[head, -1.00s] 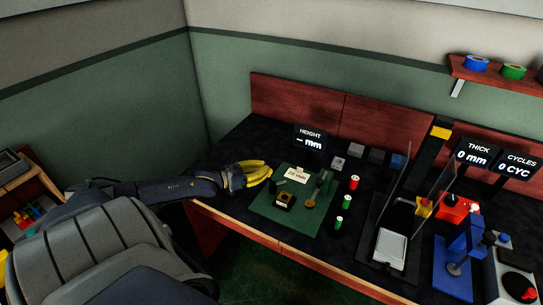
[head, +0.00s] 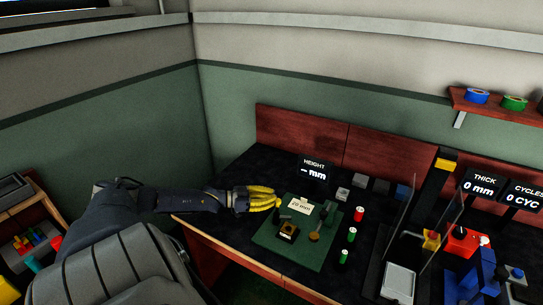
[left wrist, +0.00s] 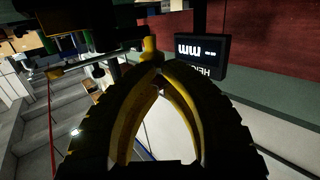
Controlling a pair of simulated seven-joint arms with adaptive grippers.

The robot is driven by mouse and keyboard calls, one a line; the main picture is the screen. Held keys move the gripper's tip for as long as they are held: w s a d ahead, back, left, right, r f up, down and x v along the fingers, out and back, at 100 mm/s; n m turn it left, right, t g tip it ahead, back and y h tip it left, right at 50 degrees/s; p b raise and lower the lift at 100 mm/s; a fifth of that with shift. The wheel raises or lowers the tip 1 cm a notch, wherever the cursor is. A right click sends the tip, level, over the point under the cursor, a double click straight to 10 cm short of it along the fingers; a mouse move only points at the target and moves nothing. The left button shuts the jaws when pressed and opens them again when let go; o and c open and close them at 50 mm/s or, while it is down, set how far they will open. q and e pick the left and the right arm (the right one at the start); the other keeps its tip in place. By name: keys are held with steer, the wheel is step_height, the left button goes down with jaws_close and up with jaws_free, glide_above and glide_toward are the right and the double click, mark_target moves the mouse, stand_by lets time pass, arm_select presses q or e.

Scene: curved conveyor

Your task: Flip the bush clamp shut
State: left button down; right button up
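A small dark block fixture with a brass-coloured part (head: 288,232) sits on the green base plate (head: 268,240); it may be the bush clamp, but it is too small to be sure. A stand with a round brass-coloured foot (head: 314,237) and a "20 mm" card (head: 300,205) are on the same plate. My left gripper (head: 280,199) points right, above the plate's back left corner and just left of the card. Its yellow fingers come together at the tips in the left wrist view (left wrist: 155,66), with nothing clearly held. My right gripper is out of view.
A height display (head: 312,171) stands behind the plate. Red and green cylinders (head: 359,214) stand to its right, grey and blue blocks (head: 381,186) behind. Clear upright panels and a blue press (head: 478,270) are farther right. Dark bench top is bare left of the plate.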

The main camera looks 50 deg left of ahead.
arm_select(q)
steer(key=shift+w+r+m+g+h, duration=0.1)
steer(key=shift+w+m+g+h, duration=0.15)
steer(key=shift+m+g+h, duration=0.25)
steer(key=shift+w+d, duration=0.4)
steer(key=shift+w, duration=0.05)
stand_by(0.4)
steer(key=s+a+r, duration=0.1)
steer(key=s+a, duration=0.5)
steer(key=a, duration=0.6)
steer(key=shift+a+r, duration=0.15)
steer(key=shift+r, duration=0.2)
steer(key=shift+s, duration=0.1)
